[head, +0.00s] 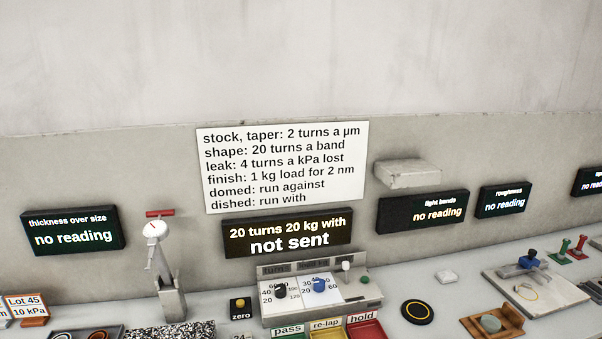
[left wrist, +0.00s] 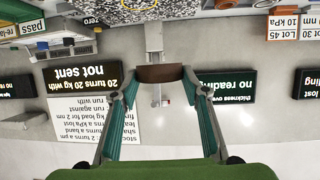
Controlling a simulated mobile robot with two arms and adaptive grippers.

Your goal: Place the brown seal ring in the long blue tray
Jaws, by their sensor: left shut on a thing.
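My left gripper (left wrist: 160,76) shows in the left wrist view, which is upside down. Its two fingers are shut on a dark brown piece (left wrist: 160,73), seen edge-on, which looks like the brown seal ring. It is held clear of the surfaces behind it. A long blue tray cannot be made out in either view.
A dial gauge (head: 154,230) stands upright by the wall, near a speckled plate (head: 185,333). A control box (head: 267,308) is at the middle, with a green pass bin (head: 288,330), yellow re-lap bin (head: 327,324) and red hold bin (head: 362,322) in front. Fixtures stand at right.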

